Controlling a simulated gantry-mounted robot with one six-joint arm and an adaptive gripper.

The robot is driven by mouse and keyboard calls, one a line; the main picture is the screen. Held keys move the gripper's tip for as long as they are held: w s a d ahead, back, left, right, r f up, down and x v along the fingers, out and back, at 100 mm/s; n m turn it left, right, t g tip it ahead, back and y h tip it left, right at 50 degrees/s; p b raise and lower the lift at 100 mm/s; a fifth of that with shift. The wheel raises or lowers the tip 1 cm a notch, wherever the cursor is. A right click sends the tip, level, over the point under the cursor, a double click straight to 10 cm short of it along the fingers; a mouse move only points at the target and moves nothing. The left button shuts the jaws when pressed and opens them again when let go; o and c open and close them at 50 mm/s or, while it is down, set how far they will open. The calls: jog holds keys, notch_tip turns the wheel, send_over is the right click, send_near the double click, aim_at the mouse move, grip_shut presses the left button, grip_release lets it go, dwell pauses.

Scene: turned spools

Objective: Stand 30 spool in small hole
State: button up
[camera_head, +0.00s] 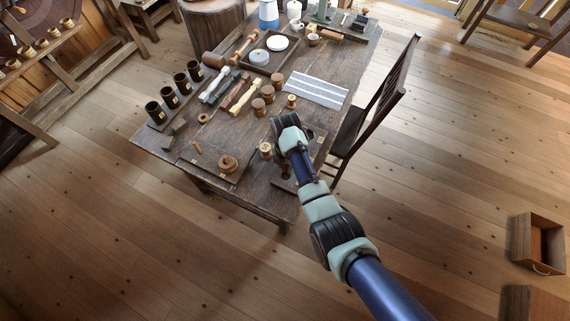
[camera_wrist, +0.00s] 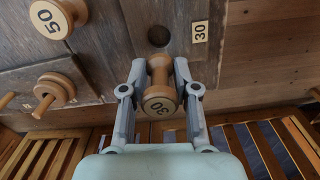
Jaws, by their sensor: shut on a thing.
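The 30 spool (camera_wrist: 159,92) is pale turned wood with "30" on the end facing the wrist camera. My gripper (camera_wrist: 160,70) is shut on it, one finger on each side of its waist. The small hole (camera_wrist: 158,36) is a dark round opening in the wooden board, beside a "30" label (camera_wrist: 200,31). The spool is just below the hole in the wrist view, not in it. Its height above the board is hard to tell. In the head view my arm hides the gripper and the held spool.
A spool marked 50 (camera_wrist: 48,20) stands left of the hole; a wooden ring piece with a peg (camera_wrist: 54,90) is lower left. The table (camera_head: 262,203) holds dark cups (camera_head: 155,112), several round wooden pieces and a striped cloth (camera_head: 316,89). A chair (camera_head: 385,90) stands at its right.

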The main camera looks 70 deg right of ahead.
jog(key=shift+d+f+b, duration=0.2)
jog(key=shift+f+b, duration=0.1)
notch_tip(320, 180, down, 6)
jog(key=b, duration=0.6)
jog(key=shift+r, duration=0.25)
jog(key=shift+r+p, duration=0.15)
jog(key=shift+p, duration=0.4)
jog(key=shift+f, duration=0.35)
dwell(0.6)
jog(key=shift+f+b, duration=0.3)
jog(key=shift+f, duration=0.1)
dwell(0.3)
